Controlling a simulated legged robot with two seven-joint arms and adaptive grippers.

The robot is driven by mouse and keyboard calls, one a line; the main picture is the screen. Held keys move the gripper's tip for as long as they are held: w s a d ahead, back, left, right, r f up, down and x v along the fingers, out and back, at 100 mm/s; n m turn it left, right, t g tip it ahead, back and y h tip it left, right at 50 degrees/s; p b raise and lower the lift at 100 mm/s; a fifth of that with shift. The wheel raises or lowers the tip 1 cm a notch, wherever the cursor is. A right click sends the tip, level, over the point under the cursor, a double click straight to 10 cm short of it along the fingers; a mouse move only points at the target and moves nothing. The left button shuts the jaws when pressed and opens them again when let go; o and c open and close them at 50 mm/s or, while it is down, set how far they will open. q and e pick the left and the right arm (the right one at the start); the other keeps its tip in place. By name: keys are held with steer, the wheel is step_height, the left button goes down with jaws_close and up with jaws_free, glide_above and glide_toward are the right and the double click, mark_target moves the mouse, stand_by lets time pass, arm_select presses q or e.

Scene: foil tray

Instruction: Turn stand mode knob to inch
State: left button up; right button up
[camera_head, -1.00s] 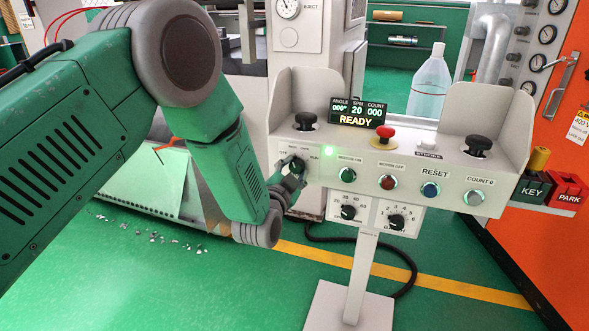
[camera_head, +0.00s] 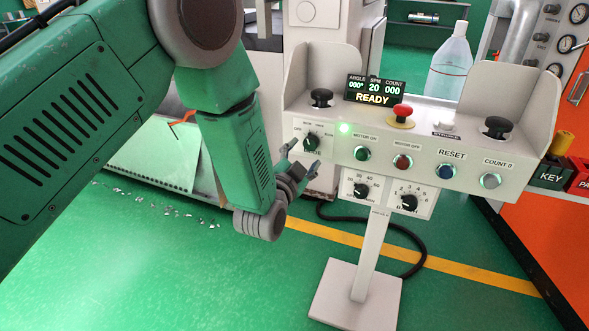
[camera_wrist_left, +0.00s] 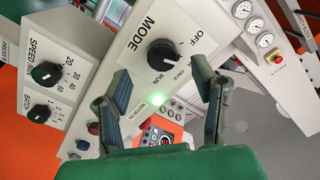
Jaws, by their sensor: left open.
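The stand's mode knob (camera_head: 311,142) is a black round knob on a white plate at the left end of the control panel. It also shows in the wrist view (camera_wrist_left: 163,54), with OFF, RUN and MODE lettering around it. I cannot tell for sure which label its pointer faces. My left gripper (camera_head: 301,158) is open and empty, just in front of and below the knob. In the wrist view its two fingers (camera_wrist_left: 162,82) stand apart, below the knob on either side, not touching it. My right gripper is not in view.
The control stand (camera_head: 420,145) carries a red mushroom button (camera_head: 402,112), two black palm buttons and a row of push buttons. Two smaller dials (camera_head: 361,189) sit below. An orange cabinet (camera_head: 535,220) is at right. A black cable lies on the floor.

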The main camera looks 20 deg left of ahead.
arm_select(q)
steer(key=s, duration=0.7)
steer(key=shift+s, duration=0.3)
steer(key=s+a+f+n+g+p, duration=0.4)
steer(key=s+f+g, duration=0.4)
steer(key=s+f, duration=0.45)
steer(key=s+a+f+n+g+p, duration=0.2)
steer(key=s+g, duration=0.2)
steer(key=s, duration=0.7)
steer(key=s+a+f+n+g+p, duration=0.1)
steer(key=s+g, duration=0.4)
steer(key=s, duration=0.6)
step_height(320, 180, down, 3)
steer(key=shift+a+r+n+y+p, duration=0.2)
steer(key=shift+a+n+y+p, duration=0.15)
steer(key=shift+a+p, duration=0.3)
